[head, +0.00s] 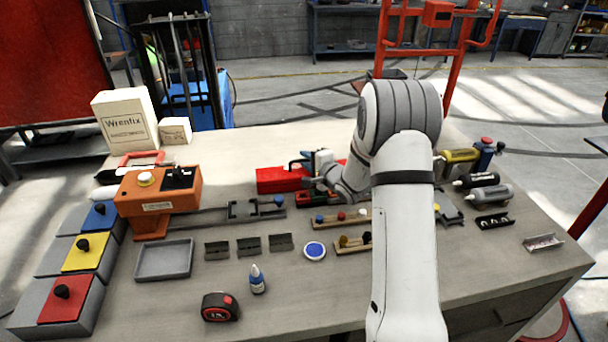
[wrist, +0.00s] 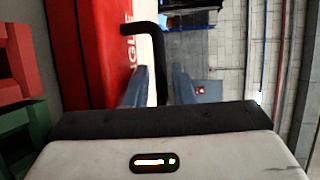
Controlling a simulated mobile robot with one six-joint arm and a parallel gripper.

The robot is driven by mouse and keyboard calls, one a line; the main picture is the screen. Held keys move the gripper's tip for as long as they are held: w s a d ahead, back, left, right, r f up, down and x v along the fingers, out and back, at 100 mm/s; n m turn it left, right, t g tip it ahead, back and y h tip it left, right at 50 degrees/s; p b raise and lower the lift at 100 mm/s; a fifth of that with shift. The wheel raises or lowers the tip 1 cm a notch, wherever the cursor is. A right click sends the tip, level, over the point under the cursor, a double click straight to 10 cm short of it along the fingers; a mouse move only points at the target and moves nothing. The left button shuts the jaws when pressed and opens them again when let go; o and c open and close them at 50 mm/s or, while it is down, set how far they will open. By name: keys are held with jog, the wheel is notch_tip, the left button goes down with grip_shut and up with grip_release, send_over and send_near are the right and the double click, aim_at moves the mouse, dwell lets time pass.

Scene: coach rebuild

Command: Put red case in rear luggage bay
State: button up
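A long red box-shaped body (head: 280,180) lies at the table's middle, partly hidden by my arm. A large red face with white letters ending "GLE" (wrist: 95,55) is close beside the fingers in the wrist view. A bent black bar (wrist: 159,60) shows between the fingers; contact is unclear. My gripper (wrist: 158,84) has its fingers apart; in the head view it (head: 312,183) is beside the red body. A smaller red piece (wrist: 18,55) and a green piece (wrist: 20,130) sit at the left in the wrist view. I cannot tell which red thing is the case, or identify the rear luggage bay.
An orange machine (head: 160,195), a grey tray (head: 165,260) and several dark holders (head: 248,246) stand left and front. A blue-white bottle (head: 257,280) and a tape measure (head: 220,307) are nearer. Yellow and grey cylinders (head: 480,180) are at right.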

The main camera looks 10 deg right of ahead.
jog(key=shift+c, duration=0.4)
grip_shut()
dwell(1.0)
